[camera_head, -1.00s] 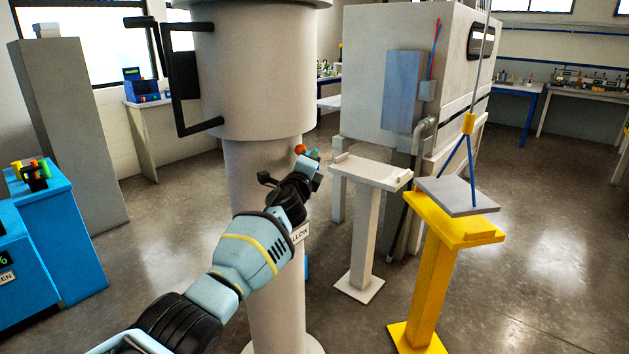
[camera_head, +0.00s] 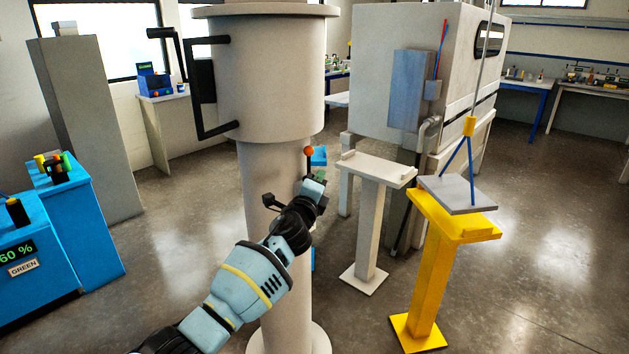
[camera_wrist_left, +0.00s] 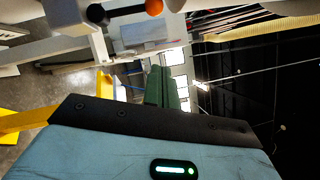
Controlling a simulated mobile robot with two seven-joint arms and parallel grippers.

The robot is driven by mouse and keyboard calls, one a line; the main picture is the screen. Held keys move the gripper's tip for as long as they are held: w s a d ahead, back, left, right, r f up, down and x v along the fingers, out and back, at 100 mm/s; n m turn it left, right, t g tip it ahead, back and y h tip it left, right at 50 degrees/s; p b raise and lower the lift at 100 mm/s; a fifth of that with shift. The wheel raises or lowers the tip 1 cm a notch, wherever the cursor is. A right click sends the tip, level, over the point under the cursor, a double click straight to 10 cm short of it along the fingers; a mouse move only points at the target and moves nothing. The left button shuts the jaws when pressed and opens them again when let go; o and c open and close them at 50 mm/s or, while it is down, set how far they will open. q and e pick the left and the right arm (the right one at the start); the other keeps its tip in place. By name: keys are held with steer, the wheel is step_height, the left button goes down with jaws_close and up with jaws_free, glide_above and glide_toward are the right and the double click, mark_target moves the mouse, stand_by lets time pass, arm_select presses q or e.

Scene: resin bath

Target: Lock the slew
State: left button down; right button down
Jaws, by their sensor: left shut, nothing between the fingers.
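A pale column (camera_head: 272,180) with a wide drum (camera_head: 270,80) on top stands in the middle of the head view. An orange ball knob (camera_head: 309,151) on a short stem shows at the column's right edge. The orange knob also shows at the top of the left wrist view (camera_wrist_left: 154,7), beside a black ball (camera_wrist_left: 97,14) on a pale bar. My left gripper (camera_head: 318,178) is just below the orange knob in the head view, apart from it. Its green fingers (camera_wrist_left: 160,88) are shut and empty. My right gripper is out of view.
A black handle frame (camera_head: 200,90) juts from the drum's left. A white stand (camera_head: 372,175) and a yellow stand (camera_head: 432,270) with a grey plate (camera_head: 458,193) hung by blue lines are at the right. Blue cabinets (camera_head: 95,220) stand left. Floor between is clear.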

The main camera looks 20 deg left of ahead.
arm_select(q)
steer(key=shift+s+d+f, duration=0.1)
steer(key=shift+s, duration=0.55)
steer(key=s+d+f+n+g+h, duration=0.1)
steer(key=s+f+n+g, duration=0.15)
steer(key=s+f, duration=0.6)
steer(key=s+d+f+n+g, duration=0.1)
steer(key=s+d+f+n, duration=0.15)
steer(key=s+f, duration=0.6)
steer(key=s+d+f+n+g+h, duration=0.15)
steer(key=s+f+n, duration=0.25)
steer(key=f, duration=0.8)
steer(key=s+f+n+g, duration=0.2)
steer(key=s+f+n, duration=0.1)
steer(key=s, duration=0.7)
steer(key=s+f+n+g, duration=0.2)
steer(key=s+f+n, duration=0.2)
steer(key=s, duration=0.7)
steer(key=s+f+n+g, duration=0.2)
steer(key=s+f+n, duration=0.1)
steer(key=s, duration=0.8)
steer(key=shift+s+d+f+h, duration=0.2)
steer(key=shift+d+f+h, duration=0.1)
steer(key=shift+f+h, duration=0.15)
